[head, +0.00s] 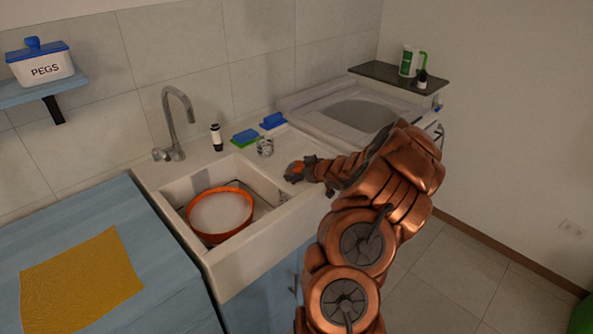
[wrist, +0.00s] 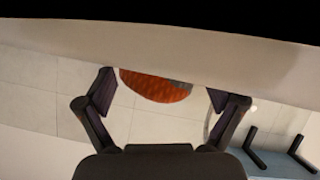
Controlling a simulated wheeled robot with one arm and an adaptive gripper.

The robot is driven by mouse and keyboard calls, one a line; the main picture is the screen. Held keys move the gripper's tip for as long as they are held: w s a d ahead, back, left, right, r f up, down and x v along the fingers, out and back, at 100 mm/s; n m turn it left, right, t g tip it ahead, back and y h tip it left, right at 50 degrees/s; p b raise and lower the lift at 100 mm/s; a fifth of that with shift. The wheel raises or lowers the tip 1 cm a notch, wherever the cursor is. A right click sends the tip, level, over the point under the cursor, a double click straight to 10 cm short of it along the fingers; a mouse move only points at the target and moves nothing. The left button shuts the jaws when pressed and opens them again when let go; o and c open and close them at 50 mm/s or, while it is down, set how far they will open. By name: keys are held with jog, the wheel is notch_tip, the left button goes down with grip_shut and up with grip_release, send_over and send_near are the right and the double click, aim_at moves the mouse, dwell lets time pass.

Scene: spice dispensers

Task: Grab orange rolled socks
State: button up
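The orange rolled socks (wrist: 155,86) show in the wrist view as an orange rounded bundle with a small grey patch, against the pale counter. My gripper (wrist: 160,95) is open, with one finger on each side of the socks and a visible gap at both sides. In the head view my gripper (head: 298,174) is low at the counter right of the sink basin, and a bit of orange (head: 297,167) shows between its dark fingers. The rest of the socks is hidden there by the gripper.
An orange-rimmed round bowl (head: 220,213) sits in the sink. A glass (head: 265,147), blue-and-green sponges (head: 246,137) and a small dark bottle (head: 216,137) stand behind my gripper. A washer (head: 330,100) stands at right. A yellow cloth (head: 82,280) lies on the blue counter.

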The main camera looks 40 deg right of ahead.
aim_at(298, 164)
jog(key=c, duration=0.9)
jog(key=shift+r+b, duration=0.35)
jog(key=shift+r, duration=1.4)
jog(key=s+a+b, duration=0.1)
jog(key=s+a, duration=0.2)
jog(key=s, duration=0.1)
jog(key=s+a+r+b, duration=0.1)
jog(key=s+a+b, duration=0.1)
jog(key=s+a, duration=0.2)
jog(key=s+a+b, duration=0.1)
jog(key=s+a, duration=0.2)
jog(key=a, duration=0.1)
jog(key=shift+s+r+b, duration=0.3)
jog(key=shift+s+b, duration=0.1)
